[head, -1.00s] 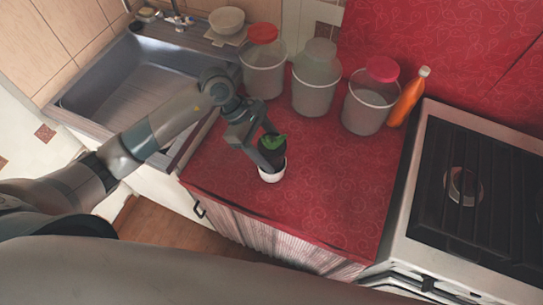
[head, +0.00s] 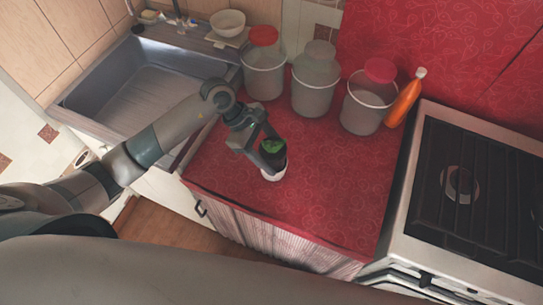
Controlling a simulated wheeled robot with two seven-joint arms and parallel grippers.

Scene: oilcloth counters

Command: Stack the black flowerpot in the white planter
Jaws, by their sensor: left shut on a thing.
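The black flowerpot (head: 279,160), with a green plant (head: 271,146) in its top, is upright at the white planter (head: 272,176). The planter stands on the red counter (head: 320,190) near its front edge. The flowerpot's lower part is hidden by the planter's wall, so it appears to sit inside the planter; whether it touches the bottom cannot be told. My left gripper (head: 267,157) is shut on the flowerpot, reaching in from the upper left. My right gripper is not in view.
Several clear bins line the back: one with a red lid (head: 264,75), one grey-green (head: 315,85), one with a pinkish-red lid (head: 367,100). An orange bottle (head: 404,100) stands beside them. The sink (head: 140,85) is left, the stove (head: 470,190) right. The counter right of the planter is clear.

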